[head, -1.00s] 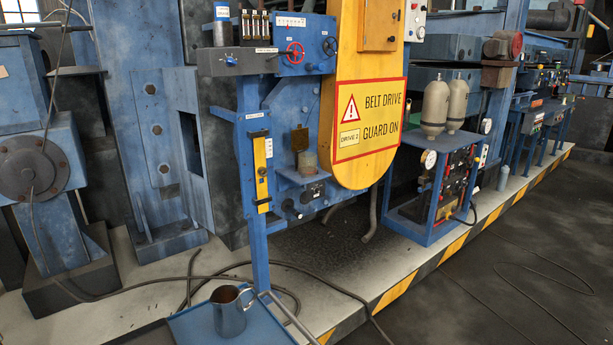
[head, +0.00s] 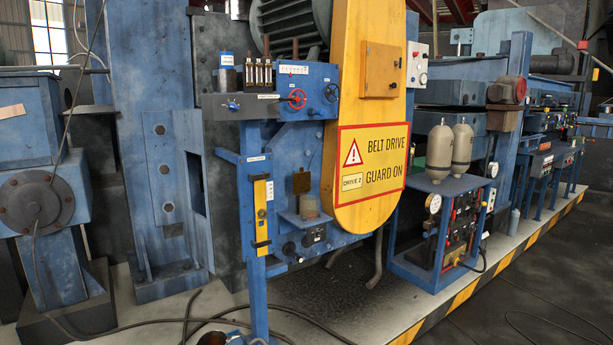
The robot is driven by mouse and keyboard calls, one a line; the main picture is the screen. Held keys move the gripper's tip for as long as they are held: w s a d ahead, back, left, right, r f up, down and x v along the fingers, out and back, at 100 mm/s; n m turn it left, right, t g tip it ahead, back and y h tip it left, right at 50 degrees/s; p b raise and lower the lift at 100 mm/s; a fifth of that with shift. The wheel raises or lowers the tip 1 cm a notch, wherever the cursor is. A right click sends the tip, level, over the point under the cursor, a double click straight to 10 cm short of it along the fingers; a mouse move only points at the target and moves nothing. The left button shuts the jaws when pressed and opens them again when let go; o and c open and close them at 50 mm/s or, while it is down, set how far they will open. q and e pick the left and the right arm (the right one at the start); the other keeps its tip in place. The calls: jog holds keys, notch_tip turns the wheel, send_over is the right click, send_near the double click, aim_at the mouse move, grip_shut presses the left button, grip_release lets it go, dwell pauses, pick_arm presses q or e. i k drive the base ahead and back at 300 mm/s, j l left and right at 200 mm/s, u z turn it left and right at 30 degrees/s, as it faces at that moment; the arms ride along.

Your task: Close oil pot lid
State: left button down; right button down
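A small cylindrical pot (head: 309,207), which looks like the oil pot, sits on a little blue shelf (head: 305,222) on the front of the blue machine. A brownish square plate (head: 302,182), apparently its lid, stands upright above and behind the pot, so the lid looks open. The hinge is too small to make out. Neither of my grippers is in view.
The yellow belt guard (head: 372,120) stands right of the pot. A blue post with a yellow level gauge (head: 261,212) stands to its left. Cables lie on the floor.

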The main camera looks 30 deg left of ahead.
aim_at(301, 179)
jog(key=i+l, duration=0.65)
jog(key=i+l+z, duration=0.1)
jog(key=i+l, duration=0.6)
jog(key=i+j+u, duration=0.15)
jog(key=i+u, duration=0.3)
jog(key=i, duration=0.15)
jog(key=i+u, duration=0.4)
jog(key=i, duration=0.2)
jog(key=i+l+u, duration=0.3)
jog(key=i+u, duration=0.15)
jog(key=i, duration=0.15)
